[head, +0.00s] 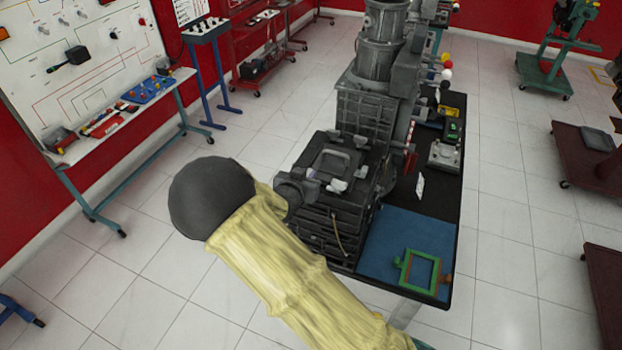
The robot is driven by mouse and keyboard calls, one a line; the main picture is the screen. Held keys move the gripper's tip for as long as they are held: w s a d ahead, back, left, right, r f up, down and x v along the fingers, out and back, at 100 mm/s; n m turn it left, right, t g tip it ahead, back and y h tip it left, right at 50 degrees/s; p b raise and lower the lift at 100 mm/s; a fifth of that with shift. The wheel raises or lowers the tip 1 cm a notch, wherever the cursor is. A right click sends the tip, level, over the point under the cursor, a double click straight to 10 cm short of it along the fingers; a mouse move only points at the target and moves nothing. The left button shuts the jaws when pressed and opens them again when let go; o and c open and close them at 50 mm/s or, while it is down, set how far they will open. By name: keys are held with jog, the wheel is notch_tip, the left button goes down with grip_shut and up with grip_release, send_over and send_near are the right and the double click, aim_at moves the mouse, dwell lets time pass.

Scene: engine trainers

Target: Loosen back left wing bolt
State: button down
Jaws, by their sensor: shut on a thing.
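The dark engine block (318,222) stands on the table, with a raised rectangular frame (335,158) on its top. Light grey wing bolts show on its top, one near the middle (337,185) and one farther right (362,172). My gripper (308,186) reaches in from the left at the top left edge of the block, by a small pale piece that seems to be the back left wing bolt (311,174). The gripper is shut on it. My dark wrist and yellow-sleeved arm hide much of the fingers and the block's left side.
A tall grey cylindrical unit (380,45) rises behind the block. A blue mat (385,243) with a green frame (420,272) lies at the table's near right. A wall panel bench (135,112) stands left.

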jog(key=shift+d+f+b, duration=0.2)
jog(key=shift+d+b, duration=0.05)
jog(key=shift+b, duration=0.2)
jog(key=n+y+b, duration=0.2)
jog(key=b, duration=0.2)
jog(key=shift+f+t+y+b, duration=0.15)
jog(key=shift+t+y+b, duration=0.15)
jog(key=shift+b, duration=0.05)
jog(key=n+y+b, duration=0.1)
jog(key=b, duration=0.1)
jog(key=shift+b, duration=0.35)
jog(key=n+y+b, duration=0.1)
jog(key=b, duration=0.1)
jog(key=n+y+b, duration=0.1)
jog(key=y+b, duration=0.1)
jog(key=shift+d+n, duration=0.2)
jog(key=shift+n, duration=0.1)
jog(key=shift+r+n+y+b, duration=0.25)
jog(key=shift+n+y+b, duration=0.3)
jog(key=shift+b, duration=0.4)
jog(key=shift+a+r+y, duration=0.1)
jog(key=shift+y, duration=0.15)
jog(key=c, duration=1.4)
grip_release()
jog(key=shift+a, duration=0.1)
